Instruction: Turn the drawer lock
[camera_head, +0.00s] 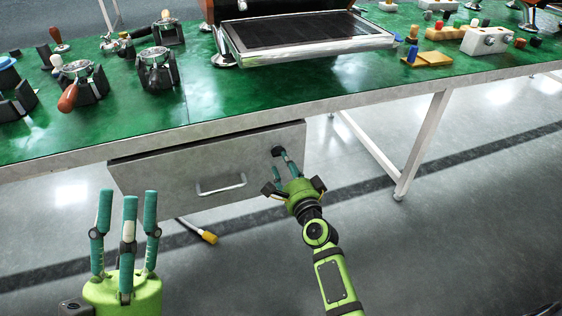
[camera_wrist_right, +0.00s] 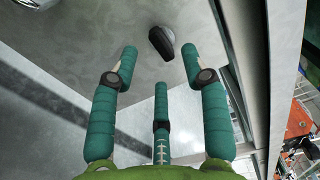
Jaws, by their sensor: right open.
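The grey drawer (camera_head: 160,172) hangs under the green-topped table, with a silver handle (camera_head: 220,185) low on its front. The drawer lock (camera_wrist_right: 162,42) is a small dark knob on the drawer front in the right wrist view. My right gripper (camera_head: 284,168) is at the right part of the drawer front, fingers toward it. In the right wrist view its fingers (camera_wrist_right: 157,75) are spread and empty, with the knob just beyond and between the fingertips. My left gripper (camera_head: 127,210) is low at the left, fingers pointing up, apart and empty.
The green table (camera_head: 220,110) holds portafilters on stands (camera_head: 82,82) at the left and a drip tray (camera_head: 300,35) at the back. A table leg (camera_head: 422,145) stands to the right. A yellow-tipped stick (camera_head: 208,237) shows below the drawer. The floor ahead is mostly clear.

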